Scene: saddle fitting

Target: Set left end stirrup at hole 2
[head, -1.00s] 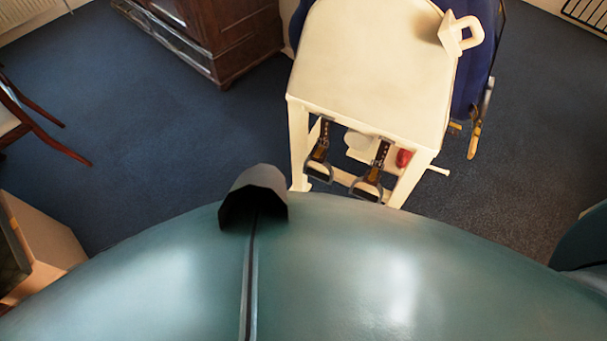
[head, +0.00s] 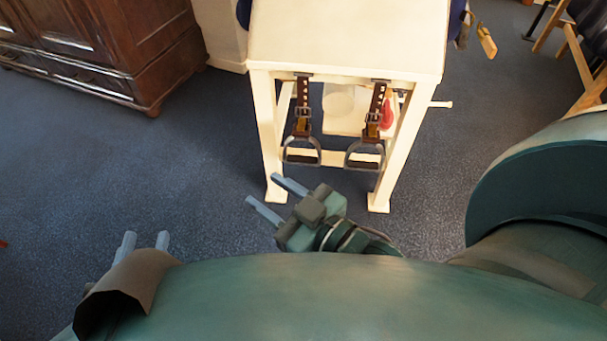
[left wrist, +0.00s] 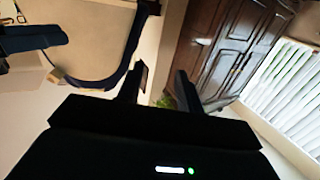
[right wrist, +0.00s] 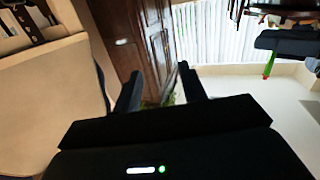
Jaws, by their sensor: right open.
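Two stirrups hang side by side on brown buckled straps below the front edge of a cream stand (head: 345,35) in the head view. The left stirrup (head: 302,152) hangs from the left strap (head: 303,95), which has a row of holes above its buckle. The right stirrup (head: 365,157) hangs from the right strap (head: 378,98). My left gripper (head: 144,240) is open and empty at the lower left, well away from the stirrups. My right gripper (head: 275,195) is open and empty, in front of and below the left stirrup in the picture. Which hole is used is too small to tell.
A dark wooden cabinet (head: 95,50) stands at the back left. Wooden chair parts (head: 580,65) show at right. Blue carpet left of the stand is clear.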

